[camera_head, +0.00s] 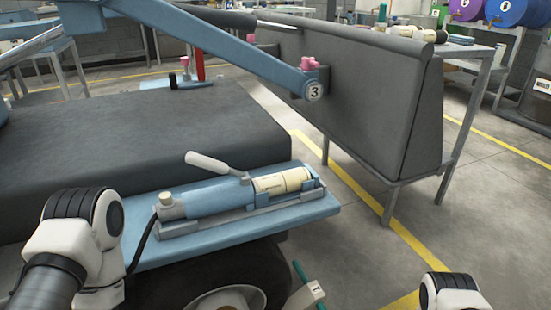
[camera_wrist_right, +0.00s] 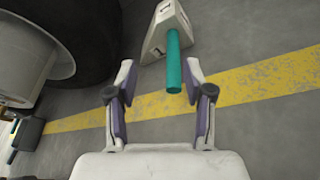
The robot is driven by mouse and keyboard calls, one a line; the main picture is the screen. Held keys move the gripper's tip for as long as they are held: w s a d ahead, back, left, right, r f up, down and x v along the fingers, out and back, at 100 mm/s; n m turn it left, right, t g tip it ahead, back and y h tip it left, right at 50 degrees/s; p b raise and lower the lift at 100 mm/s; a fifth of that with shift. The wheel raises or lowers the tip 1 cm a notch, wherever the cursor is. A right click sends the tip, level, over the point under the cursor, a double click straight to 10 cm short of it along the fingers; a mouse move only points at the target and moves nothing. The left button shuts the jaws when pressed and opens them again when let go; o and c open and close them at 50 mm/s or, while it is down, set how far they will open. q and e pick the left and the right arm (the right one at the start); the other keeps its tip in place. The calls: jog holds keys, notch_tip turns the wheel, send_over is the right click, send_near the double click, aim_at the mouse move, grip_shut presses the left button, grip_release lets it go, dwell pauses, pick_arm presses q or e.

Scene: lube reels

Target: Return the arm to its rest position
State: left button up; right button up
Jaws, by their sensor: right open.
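My right gripper (camera_wrist_right: 160,82) shows in the right wrist view, with its two purple-padded fingers spread apart and nothing held between them. It points down toward the floor. In the head view a white joint of my right arm (camera_head: 452,292) shows at the bottom right edge; the right gripper itself is out of that view. A white joint of my left arm (camera_head: 82,235) stands at the lower left, and its gripper is outside the frame.
A blue shelf (camera_head: 325,205) carries a pump with a cream cylinder (camera_head: 283,182), close to my left arm. A dark wheel (camera_wrist_right: 72,35) stands left of the wedge. A grey panelled bench (camera_head: 370,95) is behind. Floor with yellow lines (camera_head: 395,230) is open at right.

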jog(key=w+a+r+m+g+h+p, duration=0.1)
jog(key=a+r+m+p, duration=0.15)
jog(key=r, duration=0.45)
jog(key=w+a+r+m+h+p, duration=0.1)
jog(key=w+a+r+m+p, duration=0.2)
jog(key=r, duration=0.4)
jog(key=s+d+m+g+h, duration=0.2)
jog(key=s+m+g, duration=0.2)
jog(key=s+m, duration=0.6)
jog(key=s+d+r+m+g+h, duration=0.15)
jog(key=s+m+g, duration=0.25)
jog(key=s+m, duration=0.6)
jog(key=s+d+m+g+h, duration=0.2)
jog(key=s+m+g+h, duration=0.15)
jog(key=s+m, duration=0.7)
pick_arm(q)
notch_tip(320, 180, up, 44)
jog(key=p, duration=3.8)
pick_arm(e)
notch_tip(320, 180, up, 38)
jog(key=w+y, duration=0.1)
jog(key=shift+a+f, duration=0.15)
jog(key=shift+a, duration=0.05)
pick_arm(q)
jog(key=shift+r, duration=0.1)
jog(key=shift+c, duration=0.3)
pick_arm(e)
jog(key=shift+c, duration=0.3)
